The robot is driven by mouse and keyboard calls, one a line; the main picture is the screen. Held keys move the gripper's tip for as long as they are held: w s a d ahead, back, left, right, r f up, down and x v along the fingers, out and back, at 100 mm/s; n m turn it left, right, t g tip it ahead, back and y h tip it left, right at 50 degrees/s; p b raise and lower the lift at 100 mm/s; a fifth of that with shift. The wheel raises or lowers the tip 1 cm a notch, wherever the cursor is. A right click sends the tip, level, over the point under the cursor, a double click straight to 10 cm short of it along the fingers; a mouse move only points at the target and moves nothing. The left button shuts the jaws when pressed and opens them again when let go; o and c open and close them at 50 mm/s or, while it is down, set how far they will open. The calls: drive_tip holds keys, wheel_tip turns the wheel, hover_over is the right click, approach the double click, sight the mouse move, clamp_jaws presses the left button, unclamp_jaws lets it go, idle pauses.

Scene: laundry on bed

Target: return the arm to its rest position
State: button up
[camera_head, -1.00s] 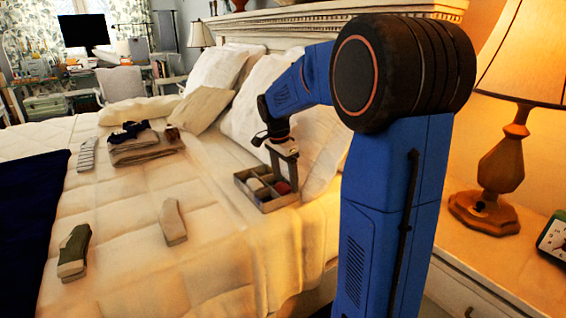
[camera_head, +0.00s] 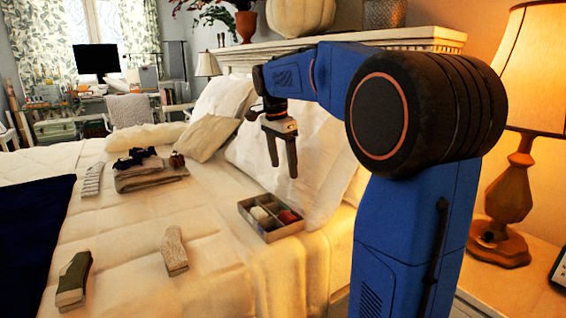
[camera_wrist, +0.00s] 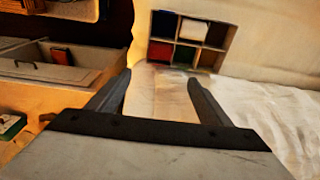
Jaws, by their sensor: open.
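My gripper (camera_head: 282,168) hangs from my blue arm, fingers pointing down, above the bed near the pillows. Its two fingers are apart with nothing between them. In the wrist view my gripper (camera_wrist: 158,88) also shows open and empty, with bare bedding between the fingertips. A divided box (camera_head: 272,237) lies on the bed below my gripper, clear of it. It holds a white item and a red item. The box (camera_wrist: 180,66) shows beyond the fingertips in the wrist view, with white, red and green contents in some compartments.
Folded clothes (camera_head: 148,175) lie on the bed, with a patterned sock (camera_head: 174,250) and a green-and-grey sock (camera_head: 74,280) nearer. White pillows (camera_head: 300,150) and the headboard (camera_head: 400,38) stand behind my gripper. A lamp (camera_head: 512,190) stands on the nightstand at the right.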

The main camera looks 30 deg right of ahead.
drive_tip(key=shift+r, duration=0.25)
idle(0.5)
drive_tip(key=s+a+f+n+t, duration=0.1)
drive_tip(key=s+a+f+n, duration=0.3)
drive_tip(key=s, duration=0.6)
drive_tip(key=s+a+f+n+t+y, duration=0.1)
drive_tip(key=s+a+f+n, duration=0.4)
drive_tip(key=s, duration=0.5)
drive_tip(key=s+a+f+n+t, duration=0.2)
drive_tip(key=s+a+f+n, duration=0.2)
drive_tip(key=s+f+n, duration=0.4)
drive_tip(key=shift+s+a+n+t+y, duration=0.2)
drive_tip(key=shift+s+n+t+y, duration=0.15)
drive_tip(key=shift+s, duration=0.75)
